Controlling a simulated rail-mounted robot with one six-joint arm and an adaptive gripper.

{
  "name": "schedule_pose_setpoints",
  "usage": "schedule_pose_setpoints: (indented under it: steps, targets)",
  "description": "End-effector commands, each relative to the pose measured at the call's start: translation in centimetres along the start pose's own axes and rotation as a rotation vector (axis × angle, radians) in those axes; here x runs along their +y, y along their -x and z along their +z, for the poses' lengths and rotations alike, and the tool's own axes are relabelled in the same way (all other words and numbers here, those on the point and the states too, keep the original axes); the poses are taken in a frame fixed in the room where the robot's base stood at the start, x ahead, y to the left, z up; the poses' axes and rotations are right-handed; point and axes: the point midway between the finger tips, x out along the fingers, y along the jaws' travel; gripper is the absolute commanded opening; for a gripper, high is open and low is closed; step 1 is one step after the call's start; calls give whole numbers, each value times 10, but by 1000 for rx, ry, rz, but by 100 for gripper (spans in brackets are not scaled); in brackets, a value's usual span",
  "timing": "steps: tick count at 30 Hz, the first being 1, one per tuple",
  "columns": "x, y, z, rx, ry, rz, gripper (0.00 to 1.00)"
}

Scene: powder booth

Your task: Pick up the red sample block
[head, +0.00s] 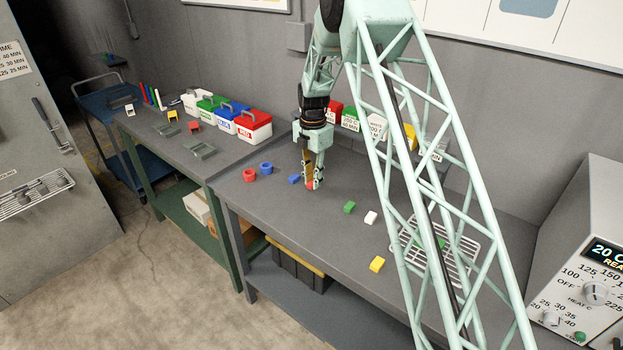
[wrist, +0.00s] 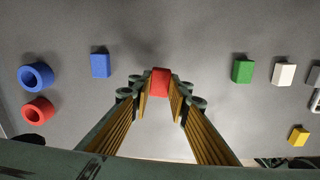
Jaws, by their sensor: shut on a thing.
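The red sample block (wrist: 160,83) sits between the fingertips of my gripper (wrist: 160,94) in the wrist view. The fingers are shut on it from both sides. In the head view my gripper (head: 313,184) points down at the grey table, and a little of the red block (head: 311,184) shows between its fingers. The block is at or very near the table top; I cannot tell whether it touches it.
A blue block (head: 294,179) lies close on the left, with red (head: 249,175) and blue (head: 266,168) rings beyond. Green (head: 349,207), white (head: 371,217) and yellow (head: 377,264) blocks lie to the right, near a wire rack (head: 463,262). Coloured bins (head: 253,127) stand behind.

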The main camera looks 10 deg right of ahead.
Motion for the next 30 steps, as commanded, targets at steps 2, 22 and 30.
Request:
schedule_pose_setpoints:
  steps: [2,22,30]
  targets:
    - [-10,1,-7,1,0,-2,6]
    - [-96,11,-64,1,0,-1,6]
    - [-109,12,-72,0,0,0,6]
